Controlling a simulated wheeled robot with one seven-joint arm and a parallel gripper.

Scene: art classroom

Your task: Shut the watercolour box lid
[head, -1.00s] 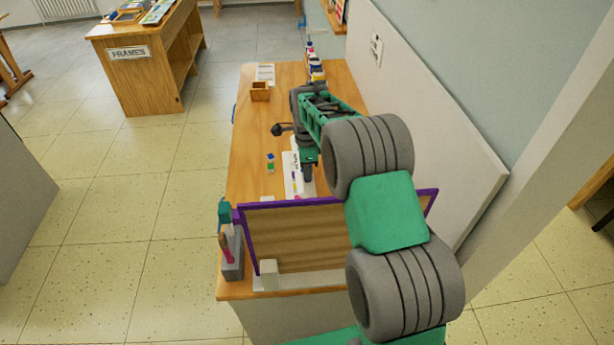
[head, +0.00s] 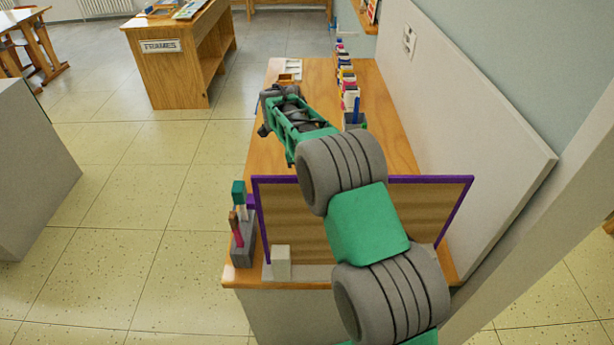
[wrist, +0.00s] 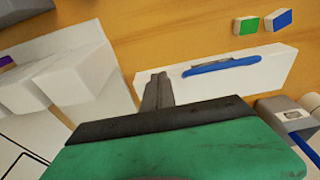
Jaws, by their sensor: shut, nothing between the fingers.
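In the wrist view, a white flat piece with a blue stroke on it (wrist: 240,70) lies over the wooden desk and looks like the watercolour box lid. I cannot tell from this angle whether it is open or shut. My gripper (wrist: 157,82) is shut and empty, its dark fingertips at the left end of the white piece; touching or apart is unclear. No paint pans show inside a box. In the head view, my arm covers the box and the fingertips.
A green block (wrist: 247,25) and a blue block (wrist: 281,19) lie beyond the white piece. White blocks (wrist: 70,75) stand at left. In the head view, a purple-framed board (head: 430,178) stands across the desk's near end, beside a grey brush holder (head: 243,243). Bottles (head: 347,80) line the right edge.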

